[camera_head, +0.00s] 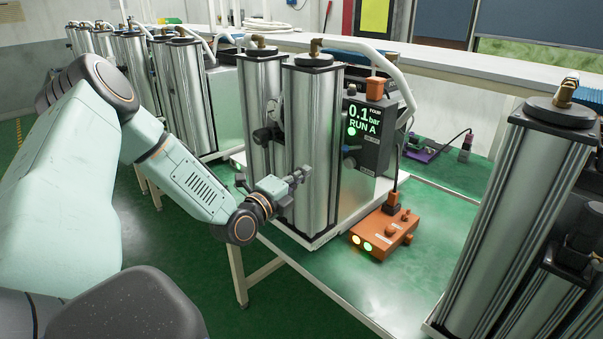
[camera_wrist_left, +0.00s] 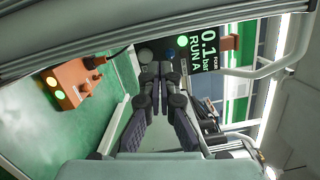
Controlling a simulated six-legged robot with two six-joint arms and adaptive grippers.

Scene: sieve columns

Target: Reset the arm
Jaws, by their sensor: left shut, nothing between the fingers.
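My left arm (camera_head: 185,175) comes in from the left in the head view. Its gripper (camera_head: 298,176) is in front of the silver twin columns (camera_head: 313,140), near their lower half. In the left wrist view the fingertips (camera_wrist_left: 160,74) are together with nothing between them. I cannot tell whether the gripper touches the column. My right gripper is in neither view.
A dark control box (camera_head: 367,135) reads "0.1 bar RUN A" with a green light. An orange box (camera_head: 384,232) with lit lamps sits on the green bench (camera_head: 425,275). Another column unit (camera_head: 515,210) stands at right, more columns (camera_head: 180,90) behind my left arm.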

